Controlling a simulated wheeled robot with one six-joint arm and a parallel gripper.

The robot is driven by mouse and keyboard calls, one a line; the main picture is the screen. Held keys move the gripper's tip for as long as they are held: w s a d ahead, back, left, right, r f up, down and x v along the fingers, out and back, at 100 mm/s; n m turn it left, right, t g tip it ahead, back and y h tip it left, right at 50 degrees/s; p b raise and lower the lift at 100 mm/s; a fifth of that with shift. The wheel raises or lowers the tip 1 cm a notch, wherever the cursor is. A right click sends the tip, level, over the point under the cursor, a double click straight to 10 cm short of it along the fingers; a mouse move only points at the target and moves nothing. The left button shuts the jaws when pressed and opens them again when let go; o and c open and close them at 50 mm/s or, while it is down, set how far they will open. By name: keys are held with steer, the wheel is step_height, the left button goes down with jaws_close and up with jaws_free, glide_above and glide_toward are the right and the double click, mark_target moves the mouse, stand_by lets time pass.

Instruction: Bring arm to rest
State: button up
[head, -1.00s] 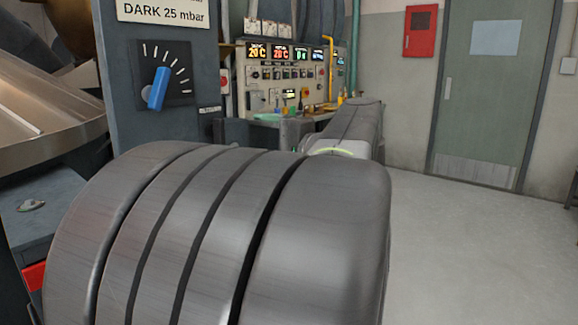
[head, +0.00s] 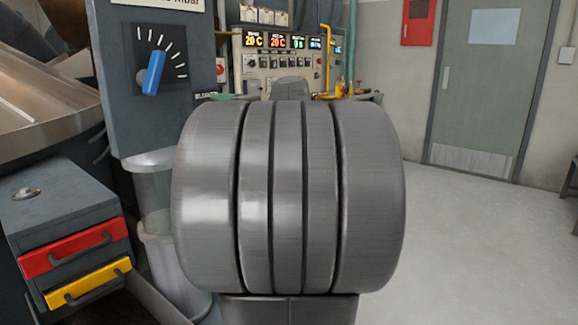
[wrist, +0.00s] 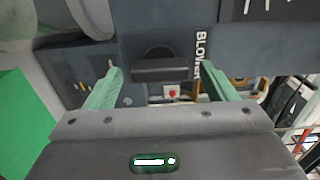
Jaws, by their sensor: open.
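My gripper (wrist: 160,85) shows in the wrist view with its two green fingers spread wide apart and nothing between them. Beyond the fingers is a dark panel with a black knob (wrist: 153,66) and the letters BLOWER, partly hidden. In the head view my own grey arm link fills the middle, and my gripper is hidden behind it.
A post with a blue-handled dial (head: 153,73) stands at left. Below it are a cabinet with a red drawer (head: 75,247) and a yellow drawer (head: 90,283), and a clear cylinder (head: 157,205). A control panel (head: 285,62) is behind. The floor at right is clear.

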stand_by(0.4)
steer(key=p+v, duration=0.1)
steer(key=v, duration=1.2)
steer(key=w+a+m+p, duration=0.8)
steer(key=m+p, duration=0.7)
steer(key=p, duration=0.5)
steer(key=shift+a, duration=1.2)
